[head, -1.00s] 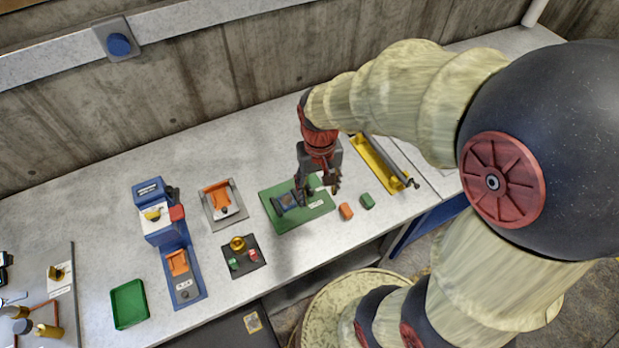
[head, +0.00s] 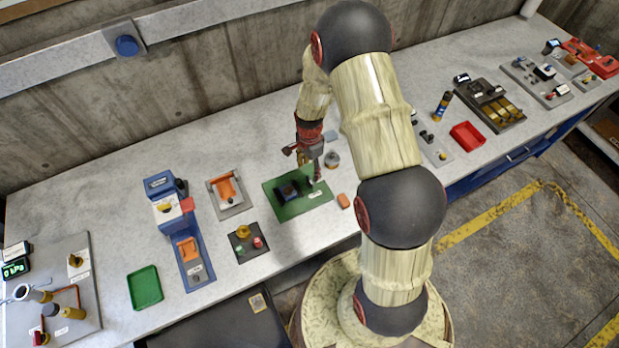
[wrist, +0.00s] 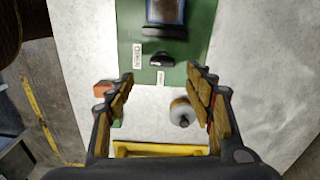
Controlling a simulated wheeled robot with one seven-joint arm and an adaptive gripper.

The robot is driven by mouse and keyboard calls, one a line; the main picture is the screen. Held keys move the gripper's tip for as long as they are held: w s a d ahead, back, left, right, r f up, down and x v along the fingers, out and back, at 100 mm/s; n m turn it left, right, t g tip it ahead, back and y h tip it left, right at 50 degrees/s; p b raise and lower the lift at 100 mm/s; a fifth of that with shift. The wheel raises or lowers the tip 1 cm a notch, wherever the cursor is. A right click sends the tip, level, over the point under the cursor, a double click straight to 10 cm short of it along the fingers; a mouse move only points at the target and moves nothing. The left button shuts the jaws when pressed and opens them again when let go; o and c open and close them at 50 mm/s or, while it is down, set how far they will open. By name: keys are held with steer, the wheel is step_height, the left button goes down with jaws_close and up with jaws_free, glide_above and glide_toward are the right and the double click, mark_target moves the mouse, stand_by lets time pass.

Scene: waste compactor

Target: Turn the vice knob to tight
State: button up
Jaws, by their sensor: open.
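The vice is a dark blue block (head: 288,190) on a green base plate (head: 308,208). In the wrist view its block (wrist: 166,12) is at the top edge, partly cut off. The black vice knob (wrist: 161,60) sits on the plate below the block, with small white labels beside and below it that I cannot read. My gripper (head: 309,170) is over the far right part of the plate in the head view. In the wrist view my gripper (wrist: 160,78) is open and empty, and the knob appears just beyond and between its fingertips. I see no contact.
An orange block (head: 343,201) lies right of the plate. A grey round object (head: 332,159) stands behind it. A yellow part (wrist: 160,149) crosses the bottom of the wrist view. Left of the plate are an orange fixture (head: 229,190) and a dark button board (head: 248,244).

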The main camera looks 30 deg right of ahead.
mark_target(309, 180)
steer(key=shift+w+f+m, duration=0.1)
steer(key=shift+w+m, duration=0.1)
steer(key=shift+m, duration=0.4)
steer(key=shift+f+p, duration=0.4)
steer(key=shift+f, duration=3.4)
steer(key=shift+c, duration=0.3)
steer(key=c, duration=1.1)
